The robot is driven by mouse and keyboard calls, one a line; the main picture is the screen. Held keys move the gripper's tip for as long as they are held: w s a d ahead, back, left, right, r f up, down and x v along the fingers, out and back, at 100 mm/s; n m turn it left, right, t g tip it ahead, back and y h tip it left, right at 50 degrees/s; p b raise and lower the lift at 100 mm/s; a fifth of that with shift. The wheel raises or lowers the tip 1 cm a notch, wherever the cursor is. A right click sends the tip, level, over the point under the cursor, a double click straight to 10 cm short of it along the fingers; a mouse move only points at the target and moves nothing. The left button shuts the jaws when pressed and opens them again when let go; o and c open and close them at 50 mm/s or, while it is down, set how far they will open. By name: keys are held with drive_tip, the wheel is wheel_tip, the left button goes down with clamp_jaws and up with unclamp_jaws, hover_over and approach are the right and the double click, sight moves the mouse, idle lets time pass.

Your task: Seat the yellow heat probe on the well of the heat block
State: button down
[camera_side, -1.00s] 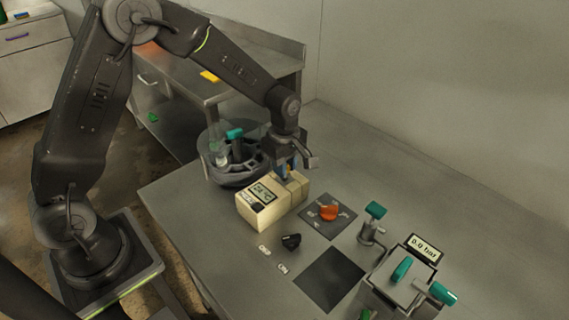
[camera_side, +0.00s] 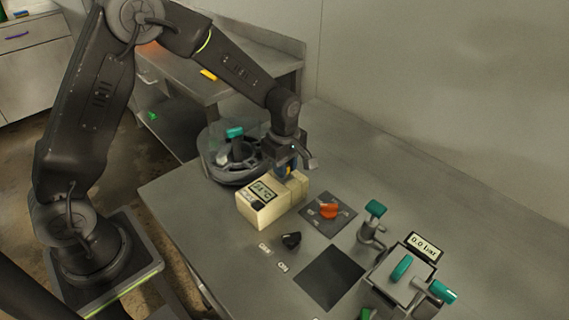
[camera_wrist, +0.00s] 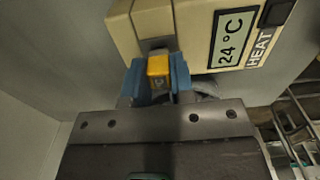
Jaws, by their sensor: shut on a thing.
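The cream heat block (camera_side: 263,211) stands on the steel bench in the side view, its display reading 24 °C in the wrist view (camera_wrist: 235,38). My gripper (camera_side: 287,171) is over the back end of the block, pointing down. In the wrist view my gripper (camera_wrist: 157,76) has its blue fingertips shut on the yellow heat probe (camera_wrist: 158,66). The probe is at the block's edge in that view.
A round dark carousel (camera_side: 228,170) with a teal-topped part stands close behind the block. An orange knob (camera_side: 329,210), a black knob (camera_side: 291,240) and a teal-handled valve (camera_side: 375,208) are to the right. A dark square (camera_side: 329,278) lies in front.

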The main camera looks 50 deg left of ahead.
drive_tip(key=shift+f, duration=0.25)
idle(0.4)
drive_tip(key=shift+c, duration=2.4)
unclamp_jaws()
drive_tip(key=shift+r, duration=0.1)
drive_tip(key=shift+r, duration=3.45)
